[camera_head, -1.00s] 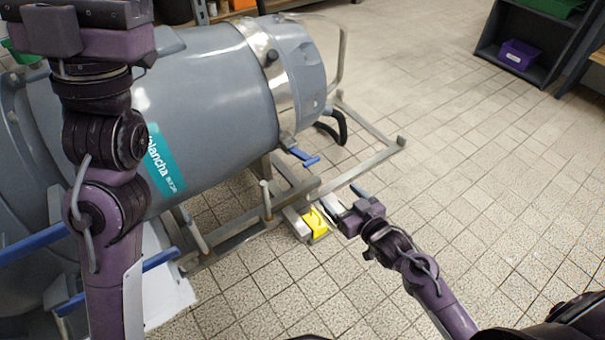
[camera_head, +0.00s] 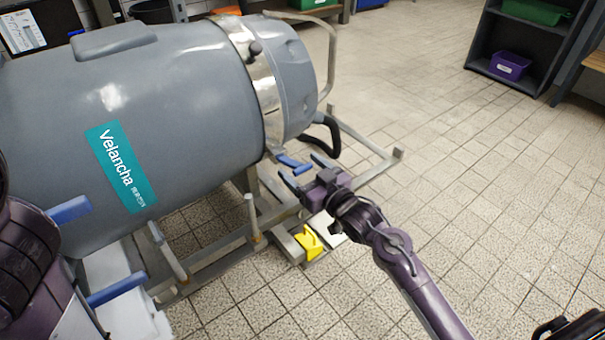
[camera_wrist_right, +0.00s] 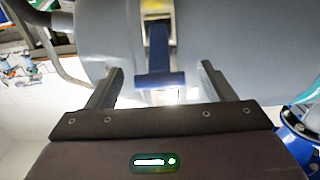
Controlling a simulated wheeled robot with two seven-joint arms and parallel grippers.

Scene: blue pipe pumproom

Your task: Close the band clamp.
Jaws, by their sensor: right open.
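The band clamp (camera_head: 258,80) is a shiny metal band around the grey tank, near its right end. Its blue lever (camera_head: 292,162) sticks out from the underside of the band. In the right wrist view the lever (camera_wrist_right: 158,60) ends in a blue crossbar and appears between my two fingers. My right gripper (camera_head: 305,170) is open, just in front of and below the lever, and holds nothing. I cannot tell whether the crossbar touches a finger.
The grey tank (camera_head: 190,110) with a teal label lies on a metal frame (camera_head: 225,245). A yellow part (camera_head: 310,243) sits low on the frame below my right gripper. A black hose (camera_head: 328,135) curves beside the tank's end.

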